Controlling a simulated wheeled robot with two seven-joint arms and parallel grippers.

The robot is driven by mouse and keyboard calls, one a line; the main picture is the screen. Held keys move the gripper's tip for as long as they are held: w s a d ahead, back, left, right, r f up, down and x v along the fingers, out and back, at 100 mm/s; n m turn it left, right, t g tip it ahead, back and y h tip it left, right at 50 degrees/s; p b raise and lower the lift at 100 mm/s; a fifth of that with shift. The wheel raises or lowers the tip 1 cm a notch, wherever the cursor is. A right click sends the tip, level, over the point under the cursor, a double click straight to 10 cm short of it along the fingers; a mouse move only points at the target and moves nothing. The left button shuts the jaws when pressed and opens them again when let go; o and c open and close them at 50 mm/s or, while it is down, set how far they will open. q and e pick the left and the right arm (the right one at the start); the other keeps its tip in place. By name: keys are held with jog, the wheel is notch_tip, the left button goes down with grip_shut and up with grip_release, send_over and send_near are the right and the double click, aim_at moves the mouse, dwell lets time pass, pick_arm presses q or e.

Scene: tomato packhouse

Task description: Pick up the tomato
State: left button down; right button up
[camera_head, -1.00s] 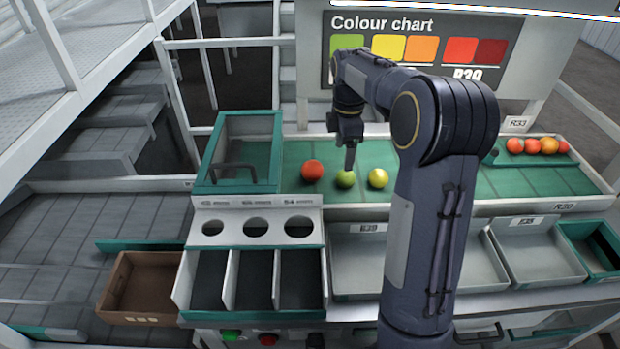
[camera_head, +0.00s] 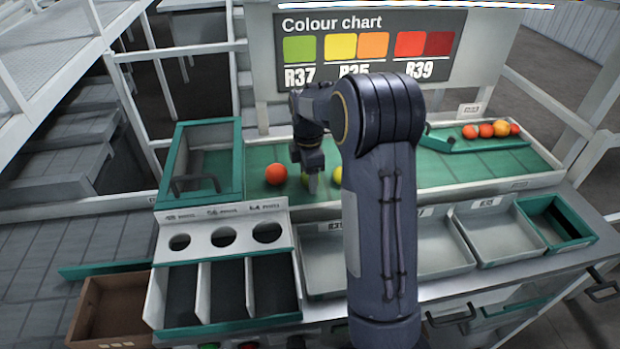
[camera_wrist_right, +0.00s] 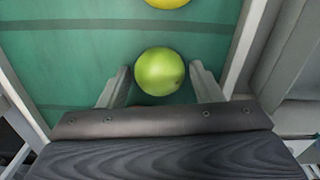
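A green tomato (camera_wrist_right: 160,72) lies on the green belt in the right wrist view, between the two spread fingers of my right gripper (camera_wrist_right: 161,68). Small gaps show between it and each finger. In the head view my right gripper (camera_head: 313,182) is down at the belt and hides most of the green tomato. A red tomato (camera_head: 276,174) lies to its left and a yellow tomato (camera_head: 336,175) to its right, partly behind my arm. The yellow one also shows at the top of the right wrist view (camera_wrist_right: 167,3). My left gripper is out of view.
A green-framed bin (camera_head: 240,165) stands left of the belt (camera_head: 440,172). Several tomatoes sit in a tray (camera_head: 465,146) at the right. Grey trays (camera_head: 487,232), a sorter with round holes (camera_head: 210,216) and a brown box (camera_head: 112,310) are in front.

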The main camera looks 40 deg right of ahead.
jog(key=c, duration=0.5)
jog(key=shift+r, duration=0.1)
jog(key=shift+r, duration=0.5)
notch_tip(320, 180, up, 2)
jog(key=shift+s+r, duration=0.1)
jog(key=shift+r, duration=0.1)
jog(key=s+a+r, duration=0.1)
jog(key=s+r, duration=0.2)
jog(key=s, duration=0.1)
jog(key=s+a+r+b, duration=0.1)
jog(key=s+a+r, duration=0.1)
jog(key=s+r, duration=0.1)
jog(key=s+a+r, duration=0.1)
jog(key=s+r, duration=0.2)
jog(key=s, duration=0.3)
jog(key=shift+a+r+b, duration=0.25)
jog(key=shift+a+b, duration=0.05)
